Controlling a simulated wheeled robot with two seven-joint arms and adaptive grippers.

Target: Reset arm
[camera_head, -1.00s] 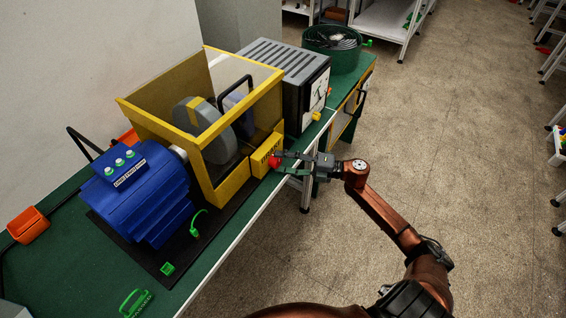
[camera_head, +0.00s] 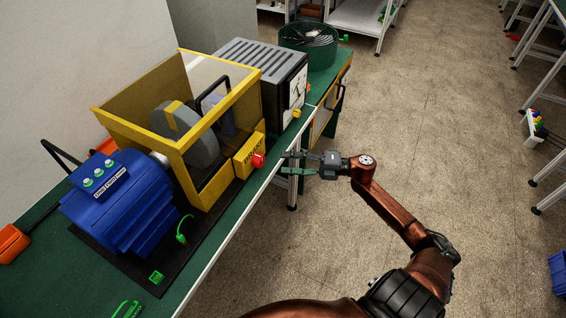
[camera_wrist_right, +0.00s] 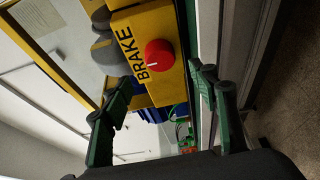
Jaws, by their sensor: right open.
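My right gripper (camera_head: 286,163) is open and empty in the head view. It is to the right of the yellow brake box (camera_head: 249,157) and its red button (camera_head: 258,160), with a gap between fingertips and button. In the right wrist view the two green fingers (camera_wrist_right: 160,86) are spread apart. The red button (camera_wrist_right: 159,54) and the yellow BRAKE box (camera_wrist_right: 146,36) show beyond them. My left gripper is in neither view.
A yellow-framed guard (camera_head: 122,122) with a grey wheel, a blue motor (camera_head: 122,208) and a grey cabinet (camera_head: 262,65) stand on the green table (camera_head: 45,262). The floor (camera_head: 440,130) right of the table is open.

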